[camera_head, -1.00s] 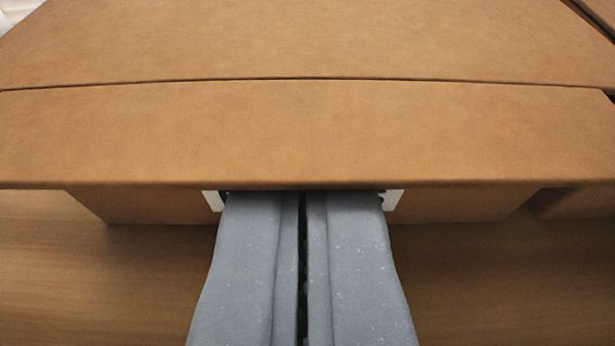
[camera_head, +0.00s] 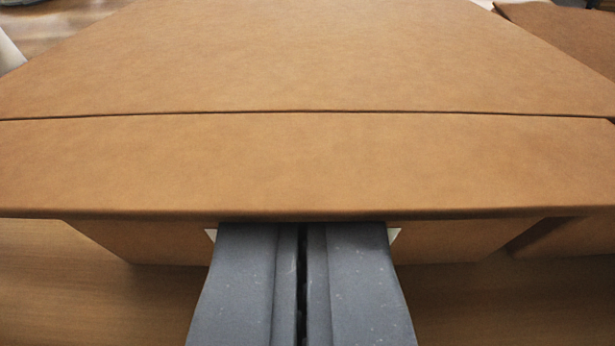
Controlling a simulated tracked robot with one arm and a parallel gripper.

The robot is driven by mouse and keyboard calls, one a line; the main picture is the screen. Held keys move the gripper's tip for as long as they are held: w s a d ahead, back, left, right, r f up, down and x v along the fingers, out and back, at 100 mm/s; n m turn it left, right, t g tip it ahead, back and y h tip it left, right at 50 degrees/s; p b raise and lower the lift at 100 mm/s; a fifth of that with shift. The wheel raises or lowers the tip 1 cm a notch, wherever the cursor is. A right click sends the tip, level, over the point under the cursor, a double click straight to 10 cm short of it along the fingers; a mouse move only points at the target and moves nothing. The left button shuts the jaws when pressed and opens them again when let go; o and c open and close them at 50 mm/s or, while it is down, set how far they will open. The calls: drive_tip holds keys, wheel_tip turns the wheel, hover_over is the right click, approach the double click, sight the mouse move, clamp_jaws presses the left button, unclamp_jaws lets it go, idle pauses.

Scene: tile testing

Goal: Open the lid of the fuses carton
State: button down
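A brown cardboard carton (camera_head: 150,245) stands in front of me, with a white label partly showing on its front, mostly hidden by my gripper. Its lid (camera_head: 300,60) lies over the top, with a crease across it and a front flap (camera_head: 300,165) that overhangs the carton's front. My gripper (camera_head: 302,228) is at the middle of the flap's lower edge. Its two grey fingers are together with only a thin dark gap between them. The fingertips are hidden under the flap's edge, so I cannot tell whether they touch it.
The carton stands on a wooden surface (camera_head: 60,290), bare at the front left and right. Another brown carton (camera_head: 565,235) is close on the right, and more brown cardboard (camera_head: 565,35) shows at the upper right. A pale object (camera_head: 8,50) is at the upper left.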

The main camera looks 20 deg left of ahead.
drive_tip(key=shift+w+r, duration=0.15)
drive_tip(key=shift+r, duration=0.15)
drive_tip(key=shift+w+a+r+p, duration=0.1)
drive_tip(key=shift+w+r+p, duration=0.15)
drive_tip(key=shift+r, duration=0.5)
drive_tip(key=shift+w+a+r+p, duration=0.15)
drive_tip(key=shift+r+p, duration=0.2)
drive_tip(key=shift+r, duration=0.4)
drive_tip(key=shift+d, duration=0.1)
drive_tip(key=shift+r, duration=0.1)
drive_tip(key=shift+w+r+p, duration=0.25)
drive_tip(key=shift+w+r, duration=0.05)
drive_tip(key=shift+r, duration=0.3)
drive_tip(key=shift+w+r+p, duration=0.25)
drive_tip(key=shift+w+r, duration=0.05)
drive_tip(key=shift+r, duration=0.3)
drive_tip(key=shift+a, duration=0.2)
